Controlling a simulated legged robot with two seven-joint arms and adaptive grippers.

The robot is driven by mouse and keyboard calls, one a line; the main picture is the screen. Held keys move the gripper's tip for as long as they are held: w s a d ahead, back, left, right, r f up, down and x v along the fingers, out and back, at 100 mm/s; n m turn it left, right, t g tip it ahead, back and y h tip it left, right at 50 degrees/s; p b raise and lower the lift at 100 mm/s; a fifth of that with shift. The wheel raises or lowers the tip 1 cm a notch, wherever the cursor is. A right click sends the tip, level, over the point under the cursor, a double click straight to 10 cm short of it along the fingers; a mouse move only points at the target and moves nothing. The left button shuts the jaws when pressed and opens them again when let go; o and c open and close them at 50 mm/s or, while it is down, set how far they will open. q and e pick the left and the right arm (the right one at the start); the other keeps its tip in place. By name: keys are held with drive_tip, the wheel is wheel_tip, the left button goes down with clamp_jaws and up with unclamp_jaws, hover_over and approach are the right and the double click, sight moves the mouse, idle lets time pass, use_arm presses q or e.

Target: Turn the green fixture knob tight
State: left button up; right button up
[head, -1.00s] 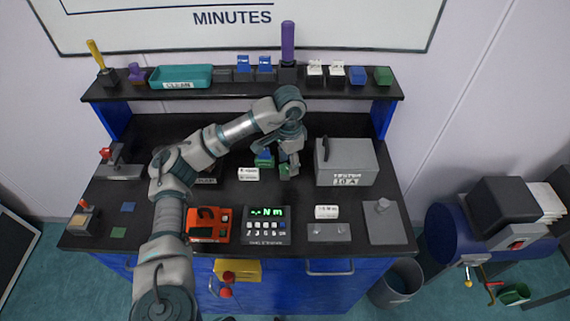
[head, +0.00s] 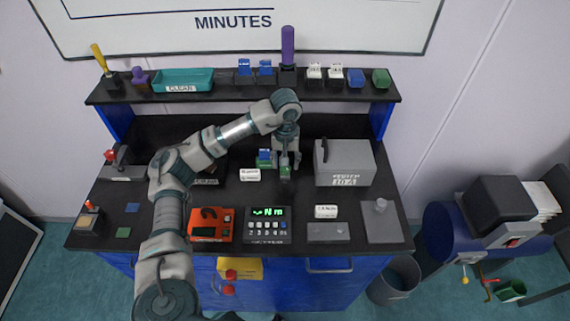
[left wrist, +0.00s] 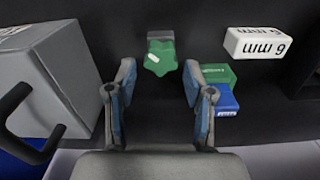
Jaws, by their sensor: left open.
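The green fixture knob (left wrist: 160,58) shows in the left wrist view as a star-shaped green knob with a white mark, on a small grey mount. In the head view the knob (head: 285,172) is partly covered by my gripper. My left gripper (head: 286,163) points down over it. In the left wrist view my left gripper (left wrist: 160,82) is open, one finger to each side, with the knob just beyond the fingertips and between their lines. I cannot see contact with the knob. My right gripper is not in view.
Close beside the left gripper are a green block (left wrist: 217,74) and a blue block (left wrist: 226,101). A white "6 mm" block (left wrist: 257,43) lies beyond them. A grey box with a black handle (head: 344,164) stands to the right. The meter (head: 267,226) is in front.

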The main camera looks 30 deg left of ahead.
use_arm(q)
drive_tip(key=n, duration=0.3)
drive_tip(key=n+p, duration=0.1)
drive_tip(key=n, duration=0.1)
drive_tip(key=shift+s+a+r, duration=0.1)
drive_tip(key=shift+s+a, duration=0.1)
drive_tip(key=shift+a, duration=0.05)
drive_tip(key=shift+n, duration=1)
clamp_jaws()
drive_tip(key=m, duration=0.3)
drive_tip(key=shift+w+d+m+b, duration=0.1)
drive_tip(key=shift+m+b, duration=0.2)
drive_tip(key=shift+m, duration=0.6)
drive_tip(key=m, duration=0.2)
drive_tip(key=m+b, duration=0.1)
drive_tip(key=shift+w+d+m, duration=0.15)
drive_tip(key=shift+d+m, duration=0.1)
drive_tip(key=shift+m, duration=0.55)
